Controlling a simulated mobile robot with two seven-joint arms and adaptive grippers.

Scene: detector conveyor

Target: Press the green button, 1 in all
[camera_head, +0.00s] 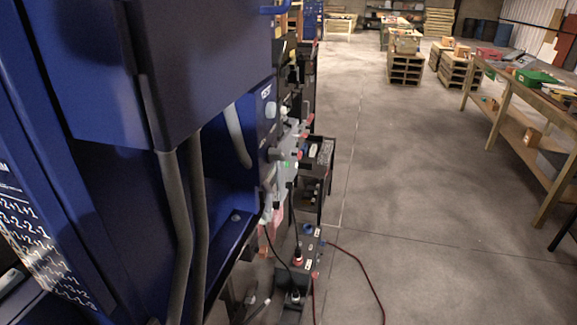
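A tall blue machine (200,70) fills the left of the head view, seen at a steep angle along its side. A small bright green spot (285,164) shows on its control side, among small knobs and fittings. It is too small to tell whether this is the green button or a lamp. Neither of my grippers shows in this view, so their state and their distance from the machine cannot be seen.
Grey pipes (173,210) run down the machine's near side. Dark boxes with a red cable (372,285) stand low beside it. A wooden workbench (515,100) is at the right, with pallets (405,68) farther back. The concrete floor (430,200) between is clear.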

